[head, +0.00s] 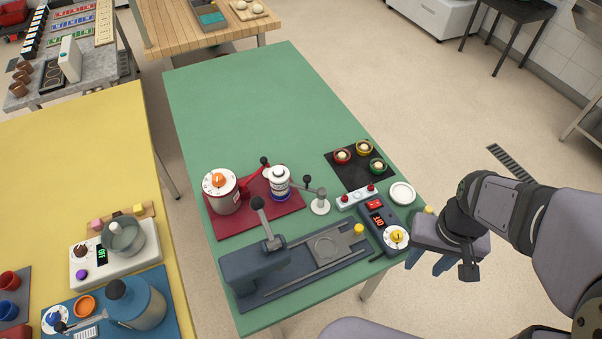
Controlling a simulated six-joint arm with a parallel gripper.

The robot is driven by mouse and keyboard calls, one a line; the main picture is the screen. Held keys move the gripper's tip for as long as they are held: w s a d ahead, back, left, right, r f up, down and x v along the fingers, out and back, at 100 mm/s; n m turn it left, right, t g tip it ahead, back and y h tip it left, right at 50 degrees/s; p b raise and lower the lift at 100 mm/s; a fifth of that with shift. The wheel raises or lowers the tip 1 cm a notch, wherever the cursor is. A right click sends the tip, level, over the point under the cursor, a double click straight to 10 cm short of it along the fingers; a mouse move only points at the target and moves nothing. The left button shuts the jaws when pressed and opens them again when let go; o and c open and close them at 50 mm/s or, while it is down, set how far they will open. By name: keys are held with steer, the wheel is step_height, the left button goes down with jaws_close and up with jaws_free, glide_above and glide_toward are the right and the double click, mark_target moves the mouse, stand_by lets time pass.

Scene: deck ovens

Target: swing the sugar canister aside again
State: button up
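A white canister with a dark blue band (279,184), likely the sugar canister, stands upright at the right side of a dark red base plate (252,221). A short arm with a black knob (307,180) runs from it to a pale post on a round foot (320,206). No label can be read at this size. My gripper (428,263) hangs beyond the right edge of the green table, well apart from the canister. Its bluish fingers look spread and empty, partly hidden under the grey palm.
A dark press (256,268) lies in front. A switch box (379,221), white dish (402,193) and black mat with small bowls (348,175) are to the right. The far green table (240,100) is clear.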

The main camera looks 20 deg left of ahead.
steer(key=w+a+r+n, duration=0.2)
steer(key=w+a, duration=0.4)
steer(key=w, duration=0.3)
steer(key=n, duration=0.6)
glide_above(307, 177)
steer(key=shift+f, duration=0.4)
steer(key=shift+f+p, duration=1.2)
steer(key=shift+f, duration=2.4)
jaws_close()
